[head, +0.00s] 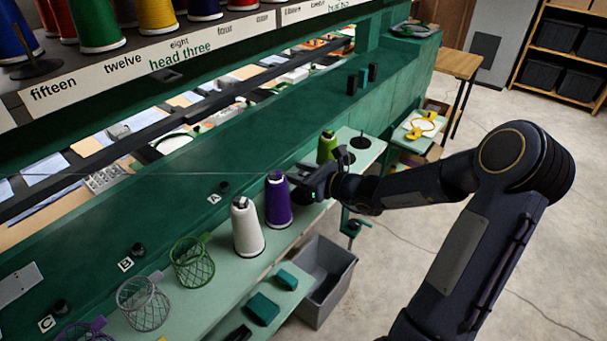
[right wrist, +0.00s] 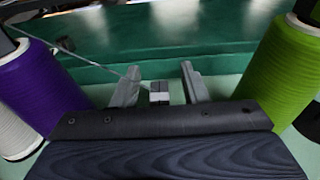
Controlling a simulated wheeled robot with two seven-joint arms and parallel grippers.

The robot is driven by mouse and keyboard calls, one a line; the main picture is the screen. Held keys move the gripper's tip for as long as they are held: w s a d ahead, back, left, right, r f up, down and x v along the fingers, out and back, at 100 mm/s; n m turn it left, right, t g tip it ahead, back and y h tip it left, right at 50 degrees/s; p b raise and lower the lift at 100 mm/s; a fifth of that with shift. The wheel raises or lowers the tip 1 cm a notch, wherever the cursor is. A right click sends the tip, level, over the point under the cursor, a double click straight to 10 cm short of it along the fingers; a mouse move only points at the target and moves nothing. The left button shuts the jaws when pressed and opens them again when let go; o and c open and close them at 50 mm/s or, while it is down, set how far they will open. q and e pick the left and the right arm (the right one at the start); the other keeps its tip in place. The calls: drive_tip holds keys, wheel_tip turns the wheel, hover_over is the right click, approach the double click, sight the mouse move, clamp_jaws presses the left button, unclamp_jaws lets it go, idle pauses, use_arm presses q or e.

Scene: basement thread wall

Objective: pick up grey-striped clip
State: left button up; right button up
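The grey-striped clip (right wrist: 159,93) shows in the right wrist view as a small block with pale and grey bands. It sits between the two fingers of my right gripper (right wrist: 161,76), with a gap on either side. The fingers are apart, so this gripper is open around the clip. In the head view my right gripper (head: 303,187) is at the shelf between the purple spool and the green spool. The clip cannot be made out there. My left gripper is not in view.
The purple spool (right wrist: 38,82) and the green spool (right wrist: 278,75) stand close on either side of my gripper. A white spool (head: 247,228) is beside the purple one. A thin thread (right wrist: 95,65) runs towards the clip. Wire baskets (head: 193,262) and a grey bin (head: 325,278) are nearby.

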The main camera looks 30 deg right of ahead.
drive_tip(key=shift+c, duration=0.3)
clamp_jaws()
